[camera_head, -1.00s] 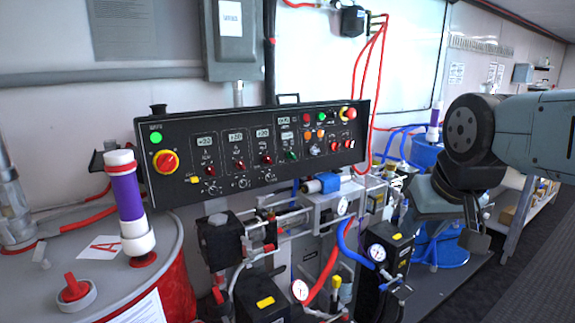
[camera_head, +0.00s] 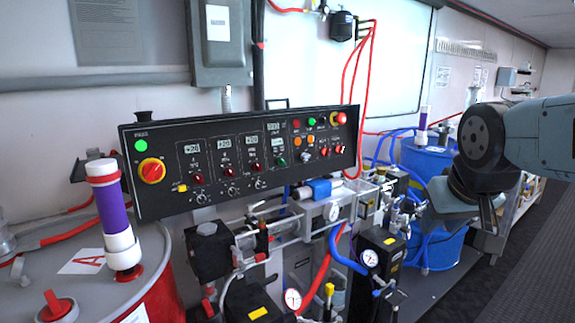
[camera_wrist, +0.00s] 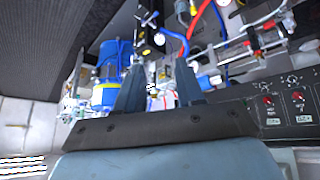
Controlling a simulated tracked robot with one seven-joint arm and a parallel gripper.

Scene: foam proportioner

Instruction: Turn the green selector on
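The green selector (camera_head: 281,161) is a small dark green knob right of the row of red knobs, under a display. Its exact turn position is too small to tell. My gripper (camera_head: 488,212) is far to the right of the panel, over the blue drum area, touching nothing. In the wrist view my gripper (camera_wrist: 160,72) shows two dark fingers apart with nothing held between them. Part of the panel (camera_wrist: 290,105) shows upside down at that view's right edge; the green selector is not visible there.
A round green light (camera_head: 141,145) and a red-yellow rotary switch (camera_head: 152,170) are at the panel's left end. A purple-white cylinder (camera_head: 113,215) stands on a drum at left. Gauges, hoses and pumps crowd below the panel. Dark floor (camera_head: 530,265) is open at right.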

